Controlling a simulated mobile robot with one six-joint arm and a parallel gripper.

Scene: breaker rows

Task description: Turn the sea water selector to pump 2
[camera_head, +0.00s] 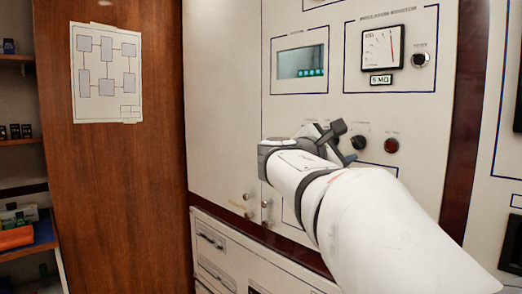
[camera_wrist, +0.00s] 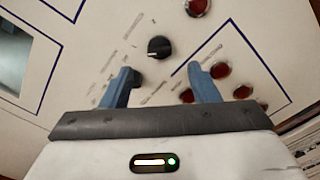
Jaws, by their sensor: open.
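A round black knob (camera_wrist: 158,47) with a pale mark on its lower-left edge is on the cream panel in the wrist view, surrounded by small printed labels too blurred to read. It looks like a selector, but I cannot read which one. My gripper (camera_wrist: 161,72) is open, with its two blue fingers apart. The knob appears just beyond the fingertips, between their lines, and nothing is held. In the head view my gripper (camera_head: 342,143) is at the panel, hiding part of the control row. A black knob (camera_head: 358,142) shows just right of the fingers; I cannot tell if it is the same one.
Several red lamps or buttons, one at the upper right (camera_wrist: 220,70), lie near the right finger. In the head view a red button (camera_head: 391,145) is right of the knob. Above are a dial meter (camera_head: 383,47) and a display (camera_head: 301,62). Shelves stand at far left.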

